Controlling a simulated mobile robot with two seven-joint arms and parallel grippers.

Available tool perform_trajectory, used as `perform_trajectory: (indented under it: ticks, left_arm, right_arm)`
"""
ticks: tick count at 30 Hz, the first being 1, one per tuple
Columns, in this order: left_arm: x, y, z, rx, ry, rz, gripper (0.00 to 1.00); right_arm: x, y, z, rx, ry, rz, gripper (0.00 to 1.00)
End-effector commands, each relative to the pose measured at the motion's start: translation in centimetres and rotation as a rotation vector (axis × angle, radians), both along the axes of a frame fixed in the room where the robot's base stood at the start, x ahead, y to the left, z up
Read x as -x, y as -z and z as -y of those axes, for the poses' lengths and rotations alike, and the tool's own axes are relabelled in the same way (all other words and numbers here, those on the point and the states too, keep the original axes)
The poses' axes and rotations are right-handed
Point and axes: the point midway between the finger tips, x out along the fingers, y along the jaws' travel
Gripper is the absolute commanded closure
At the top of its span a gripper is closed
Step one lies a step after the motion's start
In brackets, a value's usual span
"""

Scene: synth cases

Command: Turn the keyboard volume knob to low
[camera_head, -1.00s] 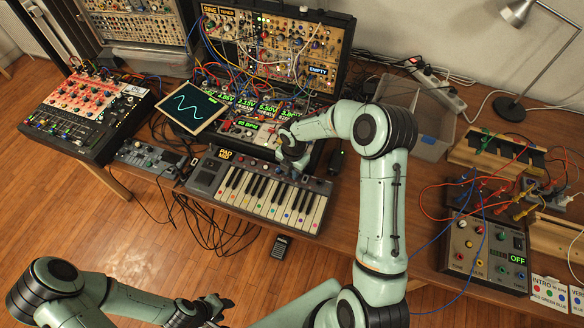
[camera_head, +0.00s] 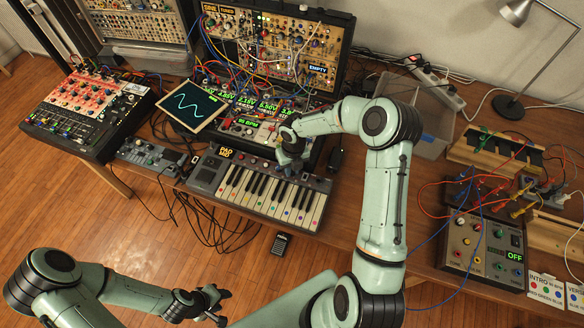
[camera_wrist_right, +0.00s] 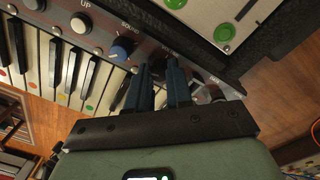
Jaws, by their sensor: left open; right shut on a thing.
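The keyboard (camera_head: 205,174) lies near the table's front edge, with a row of knobs along its top. My right gripper (camera_head: 289,170) points down at the keyboard's top strip. In the right wrist view its two dark fingers (camera_wrist_right: 163,75) are shut at that strip, on what appears to be the volume knob. A blue knob (camera_wrist_right: 121,50) labelled SOUND stands beside the fingers. My left gripper (camera_head: 213,303) is open and empty, low in the head view, away from the table.
A synth case (camera_head: 270,50) with patch cables stands behind the keyboard. A small mixer box (camera_head: 150,157) is to the left, and a red-and-black mixer (camera_head: 85,110) further left. Cables hang below the table edge.

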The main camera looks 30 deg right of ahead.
Motion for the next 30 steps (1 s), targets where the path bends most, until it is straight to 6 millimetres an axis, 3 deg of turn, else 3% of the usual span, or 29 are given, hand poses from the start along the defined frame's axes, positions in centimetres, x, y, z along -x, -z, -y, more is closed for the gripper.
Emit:
perform_trajectory:
  ticks: [15,30]
  left_arm:
    - [-0.02,-0.01,0.0,0.0,0.0,0.0,0.57]
    - [-0.02,-0.01,0.0,0.0,0.0,0.0,0.57]
  right_arm:
    - [-0.11,-0.02,0.04,-0.001,-0.4,0.002,1.0]
    - [-0.15,-0.09,0.0,0.002,-0.521,0.003,1.0]
